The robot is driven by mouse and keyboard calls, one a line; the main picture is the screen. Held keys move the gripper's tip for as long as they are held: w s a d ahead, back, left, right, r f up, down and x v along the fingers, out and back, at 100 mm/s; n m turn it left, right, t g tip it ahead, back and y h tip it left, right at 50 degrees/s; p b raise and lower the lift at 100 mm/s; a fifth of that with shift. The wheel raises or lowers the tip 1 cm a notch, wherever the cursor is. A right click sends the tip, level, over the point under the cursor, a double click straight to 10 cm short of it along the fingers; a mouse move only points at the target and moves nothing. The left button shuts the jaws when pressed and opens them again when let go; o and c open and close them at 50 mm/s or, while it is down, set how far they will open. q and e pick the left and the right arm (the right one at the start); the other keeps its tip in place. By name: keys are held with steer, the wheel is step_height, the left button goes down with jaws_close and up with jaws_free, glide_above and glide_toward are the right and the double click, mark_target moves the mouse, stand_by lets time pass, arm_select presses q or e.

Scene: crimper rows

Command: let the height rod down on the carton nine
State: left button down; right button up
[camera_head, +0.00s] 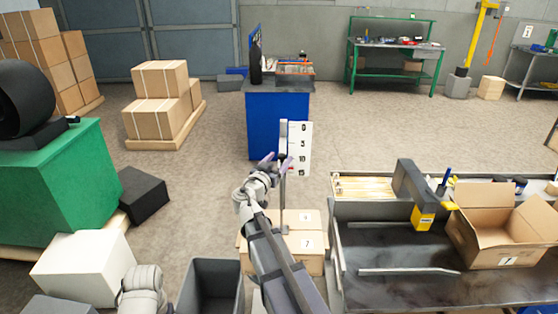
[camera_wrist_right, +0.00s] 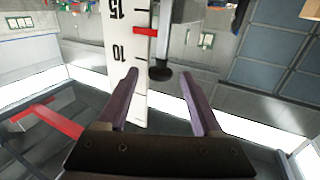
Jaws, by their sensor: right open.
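The height rod (camera_head: 283,190) is a thin grey upright beside a white scale board (camera_head: 299,150) with black numbers. It stands over a stack of cartons; the front face of one (camera_head: 307,244) reads 7. A label on the top face is too small to read, and I cannot make out a nine. My right gripper (camera_head: 268,158) is at the rod's upper part. In the right wrist view my right gripper (camera_wrist_right: 162,92) is open and empty. A black knob (camera_wrist_right: 160,73) shows between and beyond its fingers, beside the scale and its red pointer (camera_wrist_right: 146,31). My left gripper is not in view.
A bench (camera_head: 400,290) with an open carton (camera_head: 505,228) and a yellow-grey device (camera_head: 420,205) stands right. A dark bin (camera_head: 212,285) and a white box (camera_head: 82,268) are at lower left. A blue cabinet (camera_head: 277,120) stands behind the scale.

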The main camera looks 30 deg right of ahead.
steer(key=v, duration=0.7)
steer(key=shift+a, duration=0.25)
steer(key=shift+s, duration=0.15)
steer(key=s+a+f+n+g+y, duration=0.3)
steer(key=s+a+f, duration=0.1)
steer(key=a+f, duration=0.25)
steer(key=s+a+f+n+g+y, duration=0.25)
steer(key=s+a+f, duration=0.2)
steer(key=f, duration=0.35)
steer(key=s+a+f+n+g+y, duration=0.2)
steer(key=s+a, duration=0.4)
steer(key=a, duration=0.3)
steer(key=s+a+f+n+g+y, duration=0.3)
steer(key=s+a+f+n+y, duration=0.2)
steer(key=a, duration=0.4)
steer(key=shift+s+a+f+n+y, duration=0.2)
steer(key=shift+s+n+y, duration=0.25)
steer(key=shift+s+n, duration=0.6)
